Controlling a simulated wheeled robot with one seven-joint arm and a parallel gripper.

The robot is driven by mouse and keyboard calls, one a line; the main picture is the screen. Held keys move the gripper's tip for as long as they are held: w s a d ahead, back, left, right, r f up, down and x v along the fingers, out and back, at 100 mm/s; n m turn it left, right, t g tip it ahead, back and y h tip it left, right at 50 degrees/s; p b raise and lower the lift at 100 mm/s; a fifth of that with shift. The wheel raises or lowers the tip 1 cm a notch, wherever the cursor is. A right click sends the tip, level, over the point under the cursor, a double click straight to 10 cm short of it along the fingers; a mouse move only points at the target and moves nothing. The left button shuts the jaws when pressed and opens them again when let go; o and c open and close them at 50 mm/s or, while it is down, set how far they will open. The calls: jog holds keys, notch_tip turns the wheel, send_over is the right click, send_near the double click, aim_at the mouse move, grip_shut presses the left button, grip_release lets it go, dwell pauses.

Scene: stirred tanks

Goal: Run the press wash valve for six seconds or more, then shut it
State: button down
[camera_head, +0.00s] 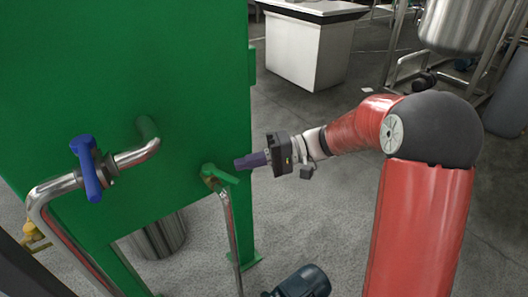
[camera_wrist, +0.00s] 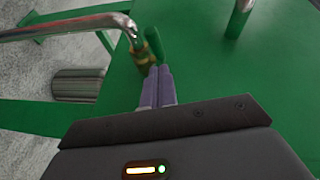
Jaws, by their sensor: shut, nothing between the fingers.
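A valve with a green lever handle (camera_head: 219,174) sits on a steel pipe at the lower right of the green press body (camera_head: 120,70). In the wrist view its green handle (camera_wrist: 154,44) stands just ahead of my fingertips. A second valve with a blue lever handle (camera_head: 88,168) sits on a bent steel pipe at the left; its handle points up and down. Which one is the press wash valve cannot be told. My gripper (camera_head: 238,164) is shut and empty, beside the green handle on its right. Whether the fingertips touch the handle cannot be told.
The steel pipe (camera_head: 230,235) under the green-handled valve runs down to the floor. A dark motor (camera_head: 303,281) lies below. A steel drum (camera_head: 160,238) stands under the press body.

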aim_at(224, 176)
jog(key=shift+s+a+f, duration=0.2)
jog(key=shift+s+a, duration=0.25)
jog(key=shift+s, duration=0.3)
jog(key=s+t+b, duration=0.1)
jog(key=s+m+t+b, duration=0.1)
jog(key=shift+a+m+b, duration=0.2)
jog(key=shift+m+b, duration=0.1)
jog(key=shift+b, duration=0.1)
jog(key=shift+w, duration=0.1)
